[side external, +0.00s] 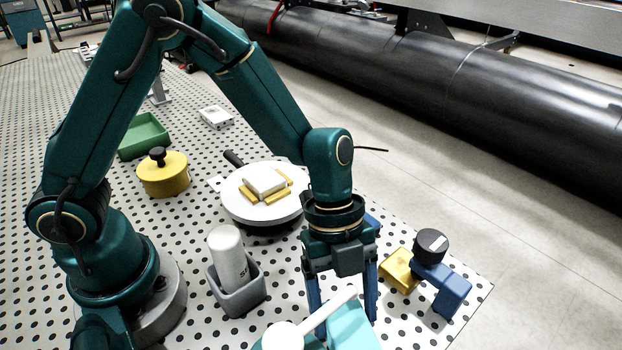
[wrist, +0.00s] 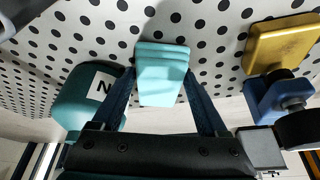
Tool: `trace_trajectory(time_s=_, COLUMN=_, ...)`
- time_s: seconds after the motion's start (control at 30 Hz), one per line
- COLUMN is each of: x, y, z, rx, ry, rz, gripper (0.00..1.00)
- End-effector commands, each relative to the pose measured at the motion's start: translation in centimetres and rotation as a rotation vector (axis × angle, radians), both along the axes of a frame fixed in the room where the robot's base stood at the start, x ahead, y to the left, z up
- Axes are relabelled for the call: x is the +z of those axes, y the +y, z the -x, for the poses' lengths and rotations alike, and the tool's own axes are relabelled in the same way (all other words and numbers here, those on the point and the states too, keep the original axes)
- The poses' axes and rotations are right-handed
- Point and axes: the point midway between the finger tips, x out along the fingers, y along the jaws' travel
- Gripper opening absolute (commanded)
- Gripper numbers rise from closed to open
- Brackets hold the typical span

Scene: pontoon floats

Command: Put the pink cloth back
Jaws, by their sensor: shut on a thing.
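I see no pink cloth in either view. My gripper (side external: 342,305) points down at the front of the perforated table. In the wrist view, my gripper (wrist: 160,78) has its two blue fingers on either side of a teal, layered block that looks like a folded cloth (wrist: 161,70), and is shut on it. This teal piece (side external: 352,328) also shows at the bottom edge of the side view, partly cut off. I cannot tell whether it touches the table.
A teal container with an "N" label (wrist: 80,97) stands close left of the fingers in the wrist view. A yellow and blue clamp-like piece with a black knob (side external: 431,243) is to the right. A round white plate (side external: 238,203) and a grey holder (side external: 240,293) with a white canister stand behind.

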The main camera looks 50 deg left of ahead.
Motion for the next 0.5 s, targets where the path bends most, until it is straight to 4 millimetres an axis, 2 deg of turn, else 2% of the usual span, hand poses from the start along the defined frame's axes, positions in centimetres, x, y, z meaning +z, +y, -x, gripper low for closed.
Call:
trace_trajectory(time_s=0.03, x=-0.1, y=0.0, z=0.0, rx=-0.001, ry=0.0, rz=0.0, gripper=0.84)
trace_trajectory(time_s=0.07, x=-0.1, y=0.0, z=0.0, rx=-0.001, ry=0.0, rz=0.0, gripper=0.95)
trace_trajectory(time_s=0.1, x=-0.1, y=0.0, z=0.0, rx=-0.001, ry=0.0, rz=0.0, gripper=1.0)
trace_trajectory(time_s=0.37, x=0.2, y=0.0, z=0.0, rx=-0.001, ry=0.0, rz=0.0, gripper=1.0)
trace_trajectory(time_s=0.5, x=1.5, y=0.4, z=-0.3, rx=0.0, ry=-0.005, rz=0.005, gripper=1.0)
